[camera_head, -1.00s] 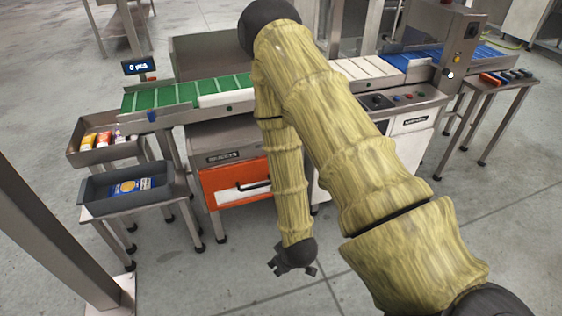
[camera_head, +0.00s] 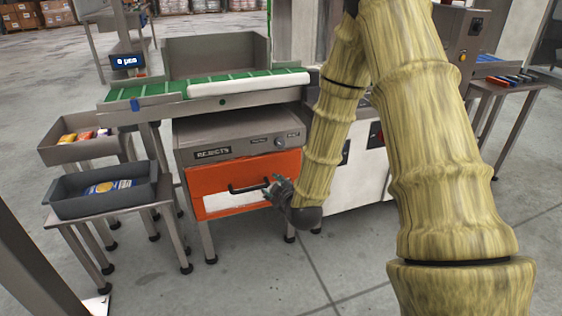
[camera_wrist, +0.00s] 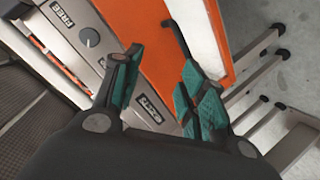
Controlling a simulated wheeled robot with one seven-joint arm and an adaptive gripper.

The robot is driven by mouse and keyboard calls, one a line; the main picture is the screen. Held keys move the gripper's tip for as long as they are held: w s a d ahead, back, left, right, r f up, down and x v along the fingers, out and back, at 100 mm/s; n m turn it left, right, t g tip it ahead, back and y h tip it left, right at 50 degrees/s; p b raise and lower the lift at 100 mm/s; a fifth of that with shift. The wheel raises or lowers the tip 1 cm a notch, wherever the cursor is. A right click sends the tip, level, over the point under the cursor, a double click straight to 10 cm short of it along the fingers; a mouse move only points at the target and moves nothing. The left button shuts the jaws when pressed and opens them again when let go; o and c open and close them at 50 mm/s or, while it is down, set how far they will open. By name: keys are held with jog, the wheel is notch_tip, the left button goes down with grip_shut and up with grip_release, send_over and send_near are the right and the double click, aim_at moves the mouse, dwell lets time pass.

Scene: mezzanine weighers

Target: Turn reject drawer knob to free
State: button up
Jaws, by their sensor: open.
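The reject drawer knob (camera_head: 281,142) is a small round grey knob on the grey panel above the orange drawer (camera_head: 212,178). It also shows in the wrist view (camera_wrist: 90,38), near a dark label reading FREE (camera_wrist: 62,15). Its pointer direction is too small to read. My gripper (camera_head: 277,187) is open and empty, in front of the drawer near the right end of its black handle (camera_head: 248,188), below the knob in the head view. In the wrist view my gripper (camera_wrist: 161,62) has its teal fingers spread, apart from the knob, which lies to their left.
A REJECTS plate (camera_head: 213,153) is on the panel's left. Above is a green conveyor (camera_head: 160,90) with a white guard. A dark grey bin (camera_head: 100,195) and another bin (camera_head: 85,150) stand at left. Open floor lies in front.

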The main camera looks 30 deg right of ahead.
aim_at(280, 144)
jog(key=w+d+r+n+t+h+b, duration=0.1)
jog(key=w+d+r+t+h+b, duration=0.3)
jog(key=d+b, duration=0.5)
jog(key=shift+y, duration=0.6)
jog(key=b+x, duration=0.1)
jog(key=x, duration=0.2)
jog(key=b+x, duration=0.2)
jog(key=a+b+x, duration=0.1)
jog(key=x, duration=0.2)
jog(key=shift+w+r+b, duration=0.2)
jog(key=shift+w+b, duration=0.15)
jog(key=shift+w, duration=0.1)
jog(key=shift+w+d+r, duration=0.1)
jog(key=shift+w+d, duration=0.15)
jog(key=shift+w, duration=0.45)
jog(key=c, duration=0.8)
